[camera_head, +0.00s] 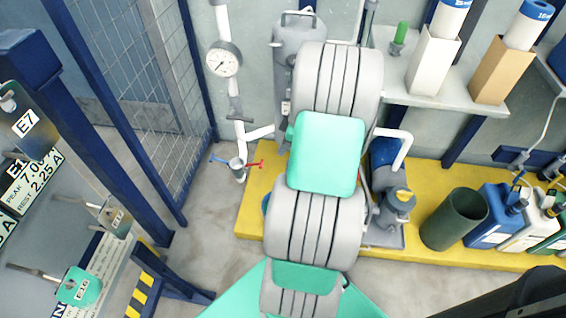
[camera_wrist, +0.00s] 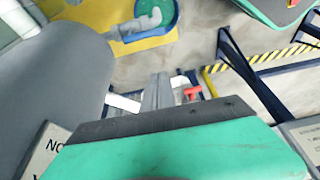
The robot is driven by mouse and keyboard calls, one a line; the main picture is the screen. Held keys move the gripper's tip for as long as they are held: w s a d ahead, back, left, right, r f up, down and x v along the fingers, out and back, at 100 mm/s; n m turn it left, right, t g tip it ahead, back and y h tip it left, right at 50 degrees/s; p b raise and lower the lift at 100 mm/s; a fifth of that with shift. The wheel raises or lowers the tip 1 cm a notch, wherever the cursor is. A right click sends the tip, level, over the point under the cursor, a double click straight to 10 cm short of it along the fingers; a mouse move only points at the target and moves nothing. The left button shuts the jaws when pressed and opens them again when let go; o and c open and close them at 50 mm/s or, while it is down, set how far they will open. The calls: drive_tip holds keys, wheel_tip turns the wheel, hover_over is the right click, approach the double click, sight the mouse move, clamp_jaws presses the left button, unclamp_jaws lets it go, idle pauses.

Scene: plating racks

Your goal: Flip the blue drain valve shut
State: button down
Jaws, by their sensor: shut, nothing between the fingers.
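The red handle (camera_wrist: 193,92) shows just right of the fingertips there, with white pipe pieces on both sides. I cannot make out the blue handle in the wrist view. In the head view my arm hides the gripper.
A pressure gauge (camera_head: 224,59) sits on the pipe above the handles. A grey tank (camera_head: 298,40) stands to its right. A blue mesh fence (camera_head: 140,70) is at the left. A yellow platform (camera_head: 440,168) carries a dark green bin (camera_head: 453,220) and several jugs.

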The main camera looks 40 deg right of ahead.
drive_tip(key=b+x, duration=0.3)
drive_tip(key=x, duration=0.8)
drive_tip(key=s+d, duration=0.1)
drive_tip(key=s+d+b, duration=0.1)
drive_tip(key=s, duration=0.1)
drive_tip(key=shift+s+d+r, duration=0.1)
drive_tip(key=shift+s+d, duration=0.15)
drive_tip(key=shift+d, duration=0.05)
